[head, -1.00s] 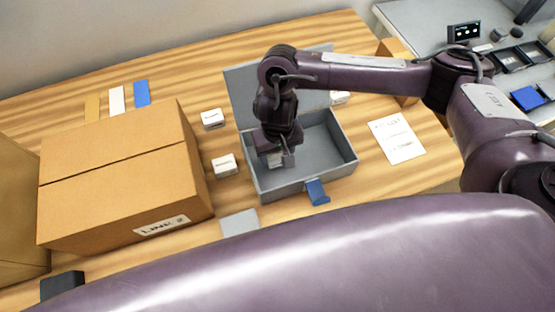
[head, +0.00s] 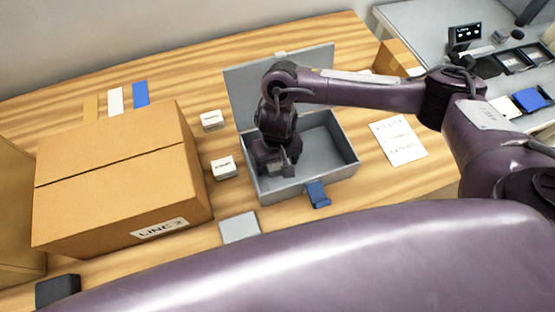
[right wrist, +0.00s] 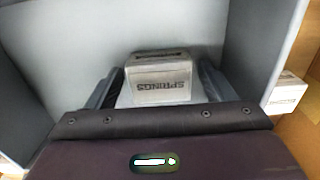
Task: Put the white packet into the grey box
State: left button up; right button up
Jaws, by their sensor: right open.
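The grey box (head: 347,167) stands on the wooden table with its lid (head: 235,88) open at the back. My right gripper (head: 281,171) is down inside the box, near its left side. In the right wrist view a pale packet (right wrist: 160,87) marked "SPRINGS" sits between the two open fingers, with the grey box walls (right wrist: 250,40) around it. Whether its underside rests on the box floor is hidden. My left gripper is not in view.
Two small white packets (head: 212,119) (head: 223,168) stand on the table left of the box. A large cardboard carton (head: 120,190) is farther left. A blue latch (head: 318,194) sticks out at the box's front. A printed sheet (head: 398,140) lies to the right.

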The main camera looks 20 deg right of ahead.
aim_at(278, 163)
jog(key=shift+r, duration=0.15)
notch_tip(278, 163, up, 12)
jog(key=p, duration=0.3)
jog(key=shift+s, duration=0.1)
dwell(0.6)
